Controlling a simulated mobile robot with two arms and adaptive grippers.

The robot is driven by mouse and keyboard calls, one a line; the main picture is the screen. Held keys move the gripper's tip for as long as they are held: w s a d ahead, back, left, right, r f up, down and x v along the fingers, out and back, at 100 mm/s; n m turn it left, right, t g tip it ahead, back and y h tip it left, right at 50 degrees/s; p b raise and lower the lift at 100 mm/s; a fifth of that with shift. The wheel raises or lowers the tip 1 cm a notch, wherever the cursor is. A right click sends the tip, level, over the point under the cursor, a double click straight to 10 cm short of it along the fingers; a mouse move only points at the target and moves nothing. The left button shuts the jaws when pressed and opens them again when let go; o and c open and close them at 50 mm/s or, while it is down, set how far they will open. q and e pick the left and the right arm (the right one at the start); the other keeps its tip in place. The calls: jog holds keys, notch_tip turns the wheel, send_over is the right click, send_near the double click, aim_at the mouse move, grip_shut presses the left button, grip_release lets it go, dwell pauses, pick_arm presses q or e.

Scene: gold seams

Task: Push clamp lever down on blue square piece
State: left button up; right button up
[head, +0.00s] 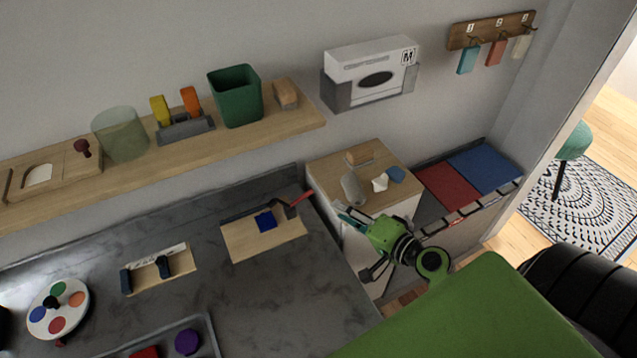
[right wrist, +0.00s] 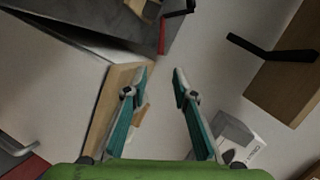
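A blue square piece (head: 266,221) lies on a wooden board (head: 250,243) on the dark grey worktop. A dark clamp with a red lever (head: 300,198) stands at the board's right end, beside the piece. The red lever slants up to the right. In the right wrist view a thin red bar (right wrist: 162,36) shows near the top, seemingly the lever. My right gripper (head: 352,240) is to the right of the worktop's edge, apart from the clamp. In the right wrist view the gripper (right wrist: 159,77) has its teal fingers apart with nothing between them. My left gripper is out of view.
A wooden-topped cabinet (head: 325,172) with small items stands behind my right gripper. A shelf (head: 290,122) with a green bin (head: 236,97) runs above the worktop. A round colour palette (head: 72,293) and a tray (head: 205,325) sit at the left and front.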

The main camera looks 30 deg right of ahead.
aim_at(312, 193)
jog(key=p+x, duration=0.2)
jog(key=x, duration=1.1)
jog(key=shift+w+f, duration=0.1)
jog(key=shift+w, duration=0.25)
grip_shut()
